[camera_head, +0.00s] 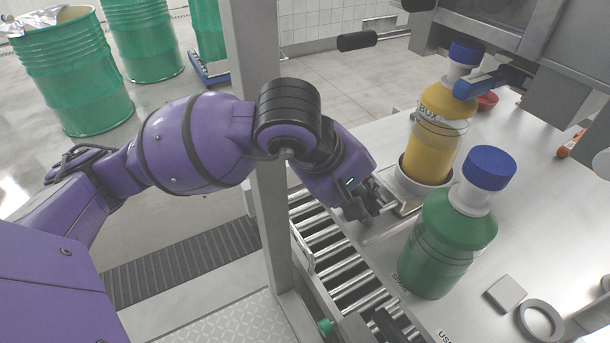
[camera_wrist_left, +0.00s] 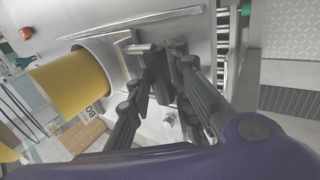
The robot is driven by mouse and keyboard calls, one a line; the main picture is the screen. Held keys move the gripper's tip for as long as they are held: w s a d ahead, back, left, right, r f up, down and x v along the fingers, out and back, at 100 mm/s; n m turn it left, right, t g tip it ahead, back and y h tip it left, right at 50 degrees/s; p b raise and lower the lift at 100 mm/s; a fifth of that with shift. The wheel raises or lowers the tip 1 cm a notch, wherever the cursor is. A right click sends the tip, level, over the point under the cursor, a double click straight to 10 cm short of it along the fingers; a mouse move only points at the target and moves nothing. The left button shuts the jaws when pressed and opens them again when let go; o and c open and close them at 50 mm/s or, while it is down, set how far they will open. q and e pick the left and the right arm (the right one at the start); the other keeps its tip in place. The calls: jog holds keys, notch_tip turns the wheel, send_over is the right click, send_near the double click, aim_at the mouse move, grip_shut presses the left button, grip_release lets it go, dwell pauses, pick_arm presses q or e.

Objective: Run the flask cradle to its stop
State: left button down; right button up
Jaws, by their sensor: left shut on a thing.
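The flask cradle (camera_head: 400,198) is a pale plate with a round white cup on the steel bench. A yellow flask (camera_head: 437,130) with a blue cap stands upright in the cup. In the left wrist view the yellow flask (camera_wrist_left: 72,82) sits in the pale cup of the cradle (camera_wrist_left: 122,68). My left gripper (camera_head: 368,207) is at the cradle's near left side, beside the flask. Its fingers (camera_wrist_left: 165,58) are shut on a part of the cradle, probably its handle; the contact is partly hidden by the fingers. My right gripper is not in view.
A green flask (camera_head: 448,240) with a blue cap stands on the bench in front of the cradle. A blue fork (camera_head: 490,82) is at the yellow flask's neck. A roller conveyor (camera_head: 335,258) and a steel post (camera_head: 268,200) are close to my left arm. Green drums (camera_head: 72,75) stand behind.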

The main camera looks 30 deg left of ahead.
aim_at(407, 178)
pick_arm(q)
jog(key=w+d, duration=0.2)
jog(key=w+d+b, duration=0.1)
jog(key=w, duration=0.2)
jog(key=w+d+b, duration=0.1)
jog(key=w+d, duration=0.1)
jog(key=w, duration=0.1)
jog(key=shift+w+d, duration=0.1)
jog(key=shift+d, duration=0.2)
jog(key=shift+r, duration=0.1)
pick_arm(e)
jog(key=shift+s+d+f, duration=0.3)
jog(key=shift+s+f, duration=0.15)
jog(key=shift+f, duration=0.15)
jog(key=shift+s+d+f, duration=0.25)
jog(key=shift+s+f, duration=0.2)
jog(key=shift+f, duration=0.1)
pick_arm(q)
jog(key=c, duration=1.6)
grip_release()
jog(key=v, duration=1.2)
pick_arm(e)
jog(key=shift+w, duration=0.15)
